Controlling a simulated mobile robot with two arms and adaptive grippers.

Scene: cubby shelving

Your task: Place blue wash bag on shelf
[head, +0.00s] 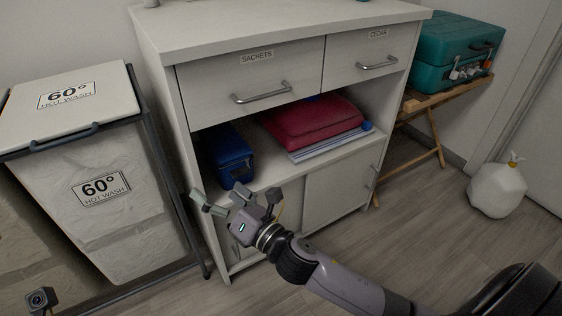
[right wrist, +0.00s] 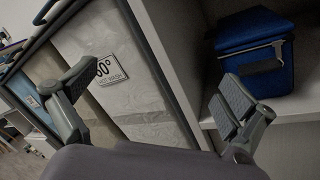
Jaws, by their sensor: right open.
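The blue wash bag (head: 226,157) sits on the open shelf (head: 268,172) of the white cabinet, at the shelf's left end under the drawers. In the right wrist view the blue bag (right wrist: 256,52) stands upright at the upper right, beyond one finger. My right gripper (head: 237,196) is open and empty, in front of the shelf's left edge and apart from the bag. In the right wrist view its fingers (right wrist: 165,88) are spread wide with nothing between them. At the head view's lower left corner a small dark part shows; I cannot tell whether it is my left gripper.
A red folded item (head: 312,122) lies on blue and white flat items on the shelf's right. Laundry hampers labelled 60° (head: 105,215) stand left of the cabinet (head: 290,75). A teal case (head: 455,52) rests on a wooden stand. A white bag (head: 497,190) is on the floor.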

